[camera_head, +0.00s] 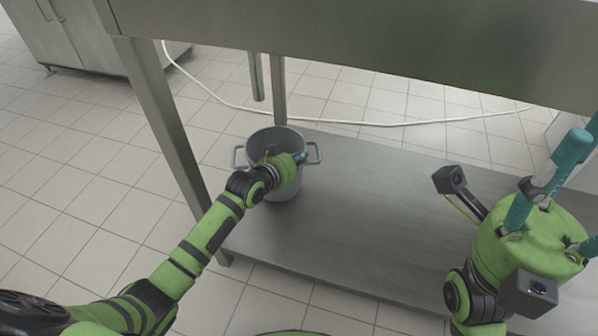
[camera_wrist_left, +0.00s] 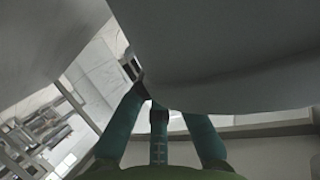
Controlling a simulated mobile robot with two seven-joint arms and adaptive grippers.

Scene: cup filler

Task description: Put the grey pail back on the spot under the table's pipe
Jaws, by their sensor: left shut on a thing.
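The grey pail (camera_head: 282,136) has a loop handle on each side and stands upright at the left end of the table's lower shelf; whether its base touches the shelf is hidden by my left arm. My left gripper (camera_head: 300,158) is shut on the pail at its right handle. In the left wrist view its teal fingers (camera_wrist_left: 158,135) are close under the large grey pail wall (camera_wrist_left: 225,60). The table's pipe (camera_head: 257,78) hangs down just above and behind the pail, its lower end left of the pail's middle. My right gripper (camera_head: 567,190) is empty at the right, fingers spread.
The steel lower shelf (camera_head: 365,200) is bare to the right of the pail. A table leg (camera_head: 160,110) stands left of the pail and another leg (camera_head: 279,90) behind it. The tabletop (camera_head: 370,45) overhangs. A white hose (camera_head: 390,124) lies behind the shelf.

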